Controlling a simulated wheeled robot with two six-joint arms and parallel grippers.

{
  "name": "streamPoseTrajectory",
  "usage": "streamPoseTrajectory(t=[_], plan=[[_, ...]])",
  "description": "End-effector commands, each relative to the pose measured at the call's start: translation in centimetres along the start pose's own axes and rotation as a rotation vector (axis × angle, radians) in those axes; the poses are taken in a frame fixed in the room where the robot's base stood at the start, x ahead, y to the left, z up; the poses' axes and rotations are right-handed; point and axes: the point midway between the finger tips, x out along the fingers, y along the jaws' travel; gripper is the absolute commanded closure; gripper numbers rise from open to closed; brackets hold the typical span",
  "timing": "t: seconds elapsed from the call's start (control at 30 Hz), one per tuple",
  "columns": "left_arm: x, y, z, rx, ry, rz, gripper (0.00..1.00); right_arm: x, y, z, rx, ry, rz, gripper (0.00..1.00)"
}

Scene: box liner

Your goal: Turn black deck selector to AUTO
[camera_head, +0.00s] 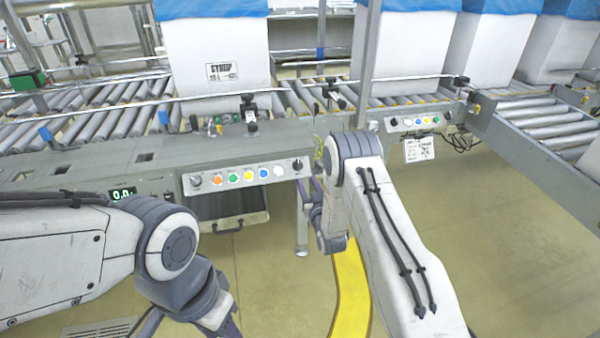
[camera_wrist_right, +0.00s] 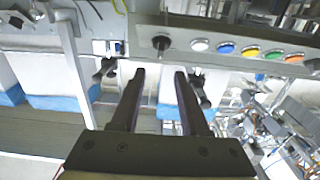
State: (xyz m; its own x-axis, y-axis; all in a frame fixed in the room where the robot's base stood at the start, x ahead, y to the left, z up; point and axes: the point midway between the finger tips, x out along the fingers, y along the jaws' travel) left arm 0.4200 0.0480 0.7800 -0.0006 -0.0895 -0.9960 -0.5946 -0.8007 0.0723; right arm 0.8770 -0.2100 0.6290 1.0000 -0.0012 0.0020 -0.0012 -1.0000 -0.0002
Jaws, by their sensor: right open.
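A black selector knob (camera_head: 297,164) sits at the right end of the pale button panel on the near conveyor. In the right wrist view, where the panel is upside down, this knob (camera_wrist_right: 161,43) is beside the white button, just beyond my fingertips. Its pointer looks roughly upright; the AUTO marking cannot be read.
Several coloured buttons (camera_head: 233,176) line the panel between the knobs. Another panel (camera_head: 418,121) is farther right, with a paper tag below. A metal post and conveyor leg stand near my right gripper. White boxes (camera_head: 212,60) with blue liners stand on the rollers.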

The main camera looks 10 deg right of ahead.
Motion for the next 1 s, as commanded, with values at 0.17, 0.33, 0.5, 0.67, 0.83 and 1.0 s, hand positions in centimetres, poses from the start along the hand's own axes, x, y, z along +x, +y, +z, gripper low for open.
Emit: streamPoseTrajectory(t=[0.17, 0.33, 0.5, 0.67, 0.83, 1.0], plan=[[0.4, 0.0, 0.0, 0.000, 0.001, 0.000, 0.55, 2.5, -0.1, -0.1, 0.000, 0.005, -0.001, 0.55], [1.1, -0.1, 0.1, 0.000, 0.001, 0.000, 0.55, 5.9, -0.1, 0.0, 0.000, 0.003, -0.001, 0.55], [1.6, -0.1, 0.1, 0.000, 0.000, 0.000, 0.55, 8.4, -0.2, 0.0, 0.000, 0.001, -0.002, 0.55], [1.8, -0.1, 0.1, 0.000, 0.000, 0.000, 0.55, 9.7, -0.2, 0.0, 0.000, -0.001, -0.002, 0.55], [1.8, -0.1, 0.1, 0.000, 0.000, 0.000, 0.55, 10.1, -0.2, -0.1, 0.000, -0.003, -0.001, 0.55], [1.8, -0.1, 0.1, 0.000, 0.000, 0.000, 0.55, 10.1, -0.1, -0.1, 0.000, -0.003, -0.001, 0.55]])
